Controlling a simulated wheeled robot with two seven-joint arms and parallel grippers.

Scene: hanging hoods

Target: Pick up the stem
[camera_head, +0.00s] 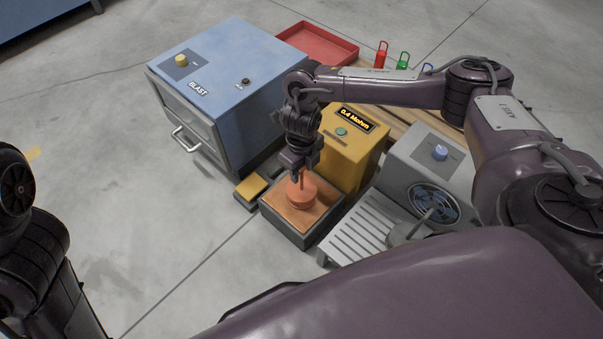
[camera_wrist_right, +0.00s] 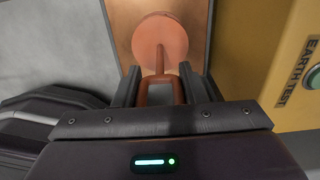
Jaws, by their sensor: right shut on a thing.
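The stem (camera_wrist_right: 160,62) is a copper-orange rod rising from a round copper-orange base (camera_head: 302,195). The round base also shows in the right wrist view (camera_wrist_right: 160,38). It is on or just over a copper-topped grey block (camera_head: 325,199), and I cannot tell whether they touch. My right gripper (camera_head: 300,172) points down over it. In the right wrist view its two fingers (camera_wrist_right: 161,88) are shut on the forked upper part of the stem. My left arm shows at the left edge of the head view, but its gripper is out of view.
A yellow tester (camera_head: 350,165) reading 0.4 Mohm stands close behind the block. A blue BLAST cabinet (camera_head: 240,75) stands at the back left. A grey fan unit (camera_head: 432,165) and slatted rack (camera_head: 350,232) are to the right. A red tray (camera_head: 318,45) lies behind.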

